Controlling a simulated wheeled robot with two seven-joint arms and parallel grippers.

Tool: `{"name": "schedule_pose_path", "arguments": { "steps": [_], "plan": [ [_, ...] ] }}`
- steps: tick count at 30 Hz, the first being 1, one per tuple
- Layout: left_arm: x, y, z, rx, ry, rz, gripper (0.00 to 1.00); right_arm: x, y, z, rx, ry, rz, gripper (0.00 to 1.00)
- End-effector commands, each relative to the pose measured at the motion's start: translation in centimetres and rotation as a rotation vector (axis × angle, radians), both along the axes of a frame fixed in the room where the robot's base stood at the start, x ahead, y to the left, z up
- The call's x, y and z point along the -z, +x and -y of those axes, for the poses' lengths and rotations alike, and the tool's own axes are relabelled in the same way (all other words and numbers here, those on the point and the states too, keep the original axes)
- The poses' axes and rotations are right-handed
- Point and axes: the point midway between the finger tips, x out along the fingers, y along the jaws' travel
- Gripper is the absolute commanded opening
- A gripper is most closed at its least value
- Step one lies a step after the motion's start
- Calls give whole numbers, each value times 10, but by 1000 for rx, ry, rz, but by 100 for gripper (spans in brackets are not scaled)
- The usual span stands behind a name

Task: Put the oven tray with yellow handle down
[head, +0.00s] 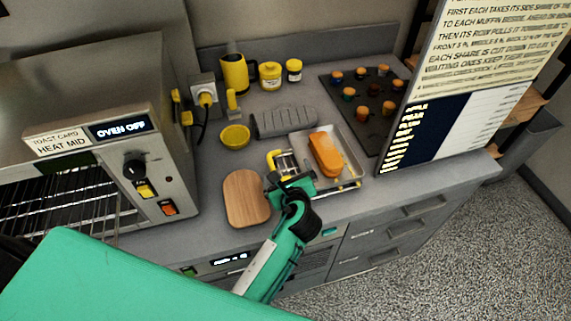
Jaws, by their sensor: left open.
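The oven tray (350,172) is a light metal tray lying on the grey counter, with an orange loaf-like item (325,153) on it. Its yellow handle (274,160) shows at its left side, just beyond my gripper. My left gripper (286,180) is open at the tray's left front corner, close to the handle. The gripper hides part of this corner, so I cannot tell whether it touches the handle. My right gripper is not in view.
A wooden board (246,198) lies left of the tray. A grey ribbed mitt-like item (285,121) and a yellow bowl (235,136) are behind. A dark muffin mat (358,106) is at back right. The toaster oven (150,185) stands left. The counter's front edge is close.

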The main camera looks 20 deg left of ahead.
Motion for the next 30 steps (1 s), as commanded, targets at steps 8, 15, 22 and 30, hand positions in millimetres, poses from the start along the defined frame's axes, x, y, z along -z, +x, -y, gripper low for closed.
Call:
{"name": "schedule_pose_path", "arguments": {
  "steps": [8, 15, 22, 30],
  "plan": [
    [-25, -45, 23, 0, -1, -2, 100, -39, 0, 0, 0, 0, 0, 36],
    [-32, -66, 34, -1, -1, 0, 100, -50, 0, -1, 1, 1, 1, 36],
    [-32, -70, 36, -1, -1, 2, 100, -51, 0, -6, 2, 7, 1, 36],
    [-32, -70, 35, -1, -1, 2, 100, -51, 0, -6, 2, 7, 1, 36]
  ]
}}
